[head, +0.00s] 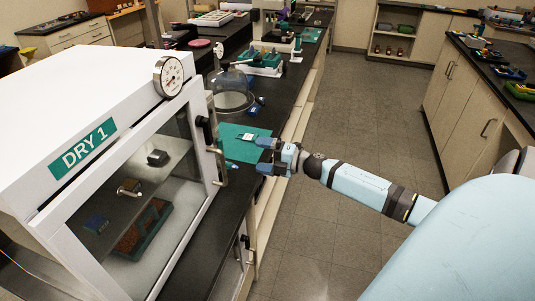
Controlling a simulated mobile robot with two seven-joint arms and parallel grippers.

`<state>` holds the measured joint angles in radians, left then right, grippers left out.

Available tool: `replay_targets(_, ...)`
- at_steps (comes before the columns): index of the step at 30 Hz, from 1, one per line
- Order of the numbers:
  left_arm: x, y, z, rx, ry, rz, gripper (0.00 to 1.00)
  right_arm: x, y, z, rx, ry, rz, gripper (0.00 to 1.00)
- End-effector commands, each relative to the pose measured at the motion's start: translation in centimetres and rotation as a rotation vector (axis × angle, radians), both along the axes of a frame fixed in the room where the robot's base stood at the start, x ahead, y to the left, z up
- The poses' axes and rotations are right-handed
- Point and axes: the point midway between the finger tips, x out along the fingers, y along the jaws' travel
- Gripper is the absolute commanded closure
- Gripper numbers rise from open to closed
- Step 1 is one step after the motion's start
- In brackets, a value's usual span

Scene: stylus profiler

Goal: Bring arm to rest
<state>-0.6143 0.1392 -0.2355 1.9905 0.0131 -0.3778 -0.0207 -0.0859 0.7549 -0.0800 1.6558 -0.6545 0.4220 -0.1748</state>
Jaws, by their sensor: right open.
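My right arm reaches in from the right side of the head view, pale blue with dark bands. Its gripper (267,156) is open, with two blue fingers pointing left and a gap between them. It is over the front edge of the black bench, beside a green mat (232,146), and nothing shows between the fingers. A small pale item (247,137) lies on the mat close to the fingers. My left gripper is not in view.
A white cabinet labelled DRY 1 (84,148) with a gauge (168,76) fills the left. A glass dome (232,91) stands behind the mat on the black bench (237,181). The floor aisle (362,110) is clear. Another bench with trays (510,73) stands right.

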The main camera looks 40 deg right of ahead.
Motion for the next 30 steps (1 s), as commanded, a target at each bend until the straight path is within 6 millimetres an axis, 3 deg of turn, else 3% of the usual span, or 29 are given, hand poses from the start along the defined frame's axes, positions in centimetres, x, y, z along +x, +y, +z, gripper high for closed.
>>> replay_targets(6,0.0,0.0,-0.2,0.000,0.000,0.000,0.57,-1.2,-0.7,0.0,0.001,0.001,0.000,0.06)
replay_targets(24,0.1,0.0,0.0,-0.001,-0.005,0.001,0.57,-1.4,-0.6,-0.1,0.007,0.003,-0.002,0.06)
replay_targets(27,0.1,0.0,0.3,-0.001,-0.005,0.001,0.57,-2.2,0.6,-1.2,0.070,0.036,-0.026,0.06)
replay_targets(30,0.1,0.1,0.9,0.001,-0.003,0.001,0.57,-4.3,3.6,-3.7,0.224,0.123,-0.093,0.06)
